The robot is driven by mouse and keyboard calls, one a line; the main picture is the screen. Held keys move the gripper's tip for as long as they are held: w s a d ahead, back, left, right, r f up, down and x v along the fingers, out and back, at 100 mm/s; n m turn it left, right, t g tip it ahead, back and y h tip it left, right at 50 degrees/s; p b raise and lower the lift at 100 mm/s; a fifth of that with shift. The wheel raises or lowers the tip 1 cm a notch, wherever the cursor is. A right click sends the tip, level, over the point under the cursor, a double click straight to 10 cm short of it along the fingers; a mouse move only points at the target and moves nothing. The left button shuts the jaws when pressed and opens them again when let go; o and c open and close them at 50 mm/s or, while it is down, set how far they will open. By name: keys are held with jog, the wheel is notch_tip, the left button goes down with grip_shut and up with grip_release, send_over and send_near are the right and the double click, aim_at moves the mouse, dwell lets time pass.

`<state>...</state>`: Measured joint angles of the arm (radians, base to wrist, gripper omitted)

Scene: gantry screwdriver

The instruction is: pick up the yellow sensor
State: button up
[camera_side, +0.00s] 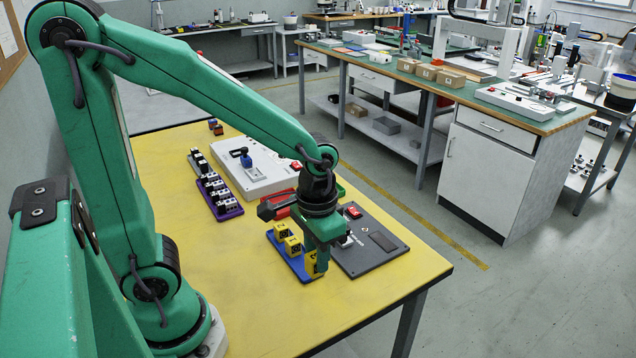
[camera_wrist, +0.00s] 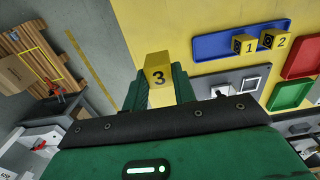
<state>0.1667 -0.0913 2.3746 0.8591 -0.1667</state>
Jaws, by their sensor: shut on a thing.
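A yellow sensor marked 3 (camera_wrist: 158,74) is held between the two green fingers of my gripper (camera_wrist: 161,84) in the wrist view. In the side view my gripper (camera_side: 318,262) points down at the front end of the blue tray (camera_side: 273,241), and the held sensor (camera_side: 311,265) shows partly behind a finger. Two more yellow sensors, marked 1 (camera_wrist: 243,44) and 2 (camera_wrist: 274,39), sit on the blue tray (camera_wrist: 212,46). In the wrist view the held sensor appears apart from the tray. Its height above the tray is hard to tell from the side.
A dark grey panel (camera_side: 385,255) with a red switch lies right of my gripper. Red (camera_wrist: 303,58) and green (camera_wrist: 290,93) trays are close by. A purple tray (camera_side: 229,210) of sensors and a white device (camera_side: 262,177) stand farther back. The yellow table's (camera_side: 210,280) front left is clear.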

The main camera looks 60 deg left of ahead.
jog(key=shift+s+d+r, duration=0.1)
jog(key=shift+d+r, duration=0.1)
jog(key=shift+d, duration=0.15)
dwell(0.5)
jog(key=shift+w+a, duration=0.35)
jog(key=shift+w, duration=0.2)
jog(key=w+a+f, duration=0.1)
jog(key=w+a, duration=0.6)
jog(key=a, duration=0.3)
jog(key=w+a+f, duration=0.1)
jog(key=w+a, duration=0.7)
jog(key=a, duration=0.3)
jog(key=shift+f, duration=0.4)
jog(key=shift+f, duration=0.2)
jog(key=shift+f, duration=2.7)
